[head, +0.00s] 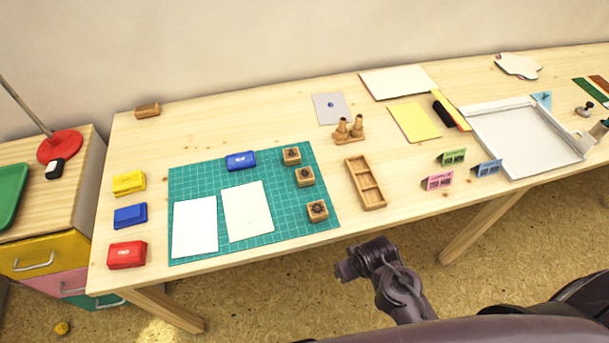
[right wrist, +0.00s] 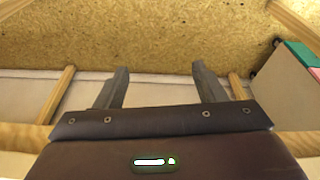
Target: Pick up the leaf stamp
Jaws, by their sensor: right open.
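Three small wooden stamps with dark designs on top sit in a column on the right part of the green cutting mat (head: 285,222): a back one (head: 291,156), a middle one (head: 305,176) and a front one (head: 317,211). The designs are too small to tell which is the leaf. My right gripper (right wrist: 160,66) is open and empty in the right wrist view, with no stamp between its fingers. A dark arm part of mine shows in front of the table in the head view, apart from the stamps. My left gripper is not in view.
Two white cards (head: 195,228) (head: 248,211) and a blue inkpad (head: 241,161) lie on the mat. Yellow (head: 129,182), blue (head: 130,215) and red (head: 127,255) pads stand left. An empty wooden tray (head: 352,176) and a stamp holder (head: 349,138) stand right of the stamps.

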